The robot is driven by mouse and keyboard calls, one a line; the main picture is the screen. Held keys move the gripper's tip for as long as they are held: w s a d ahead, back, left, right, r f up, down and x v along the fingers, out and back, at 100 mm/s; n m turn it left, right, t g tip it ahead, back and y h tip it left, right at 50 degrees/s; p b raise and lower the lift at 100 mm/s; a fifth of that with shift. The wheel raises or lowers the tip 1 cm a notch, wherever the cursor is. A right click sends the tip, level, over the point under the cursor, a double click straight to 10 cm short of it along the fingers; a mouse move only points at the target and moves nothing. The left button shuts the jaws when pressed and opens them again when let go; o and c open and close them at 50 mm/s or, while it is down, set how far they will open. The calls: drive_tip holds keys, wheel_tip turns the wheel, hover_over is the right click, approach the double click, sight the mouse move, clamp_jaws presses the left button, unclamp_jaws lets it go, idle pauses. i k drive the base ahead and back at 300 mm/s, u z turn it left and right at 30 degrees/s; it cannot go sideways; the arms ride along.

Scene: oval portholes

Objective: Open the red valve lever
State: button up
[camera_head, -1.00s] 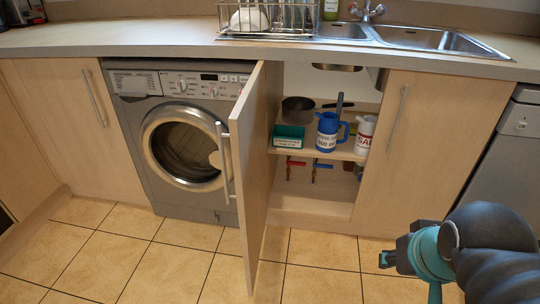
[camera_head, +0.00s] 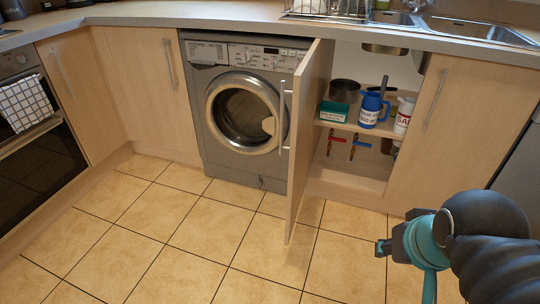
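The red valve lever (camera_head: 333,138) is small and sits low inside the open sink cupboard, under its shelf. A blue valve lever (camera_head: 359,143) is just to its right. Both have short brass-coloured parts hanging below them. My gripper (camera_head: 383,248) is at the lower right, in front of the cupboard and well apart from the levers. It points left and nothing shows in it. Its fingers are small and seen from the side, so I cannot tell whether they are open.
The cupboard door (camera_head: 308,130) stands open toward me, left of the levers. The shelf (camera_head: 350,126) above them holds a green box (camera_head: 333,112), a blue jug (camera_head: 371,110), a white container (camera_head: 403,115) and a dark pan (camera_head: 344,91). The tiled floor (camera_head: 190,240) is clear.

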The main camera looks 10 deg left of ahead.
sight(330, 137)
drive_tip(key=u, duration=1.7)
drive_tip(key=i, duration=1.25)
drive_tip(key=z, duration=2.4)
drive_tip(key=k, duration=1.05)
drive_tip(key=z, duration=1.2)
drive_tip(key=i, duration=1.8)
drive_tip(key=u, duration=0.6)
drive_tip(key=i, duration=0.95)
drive_tip(key=u, duration=0.95)
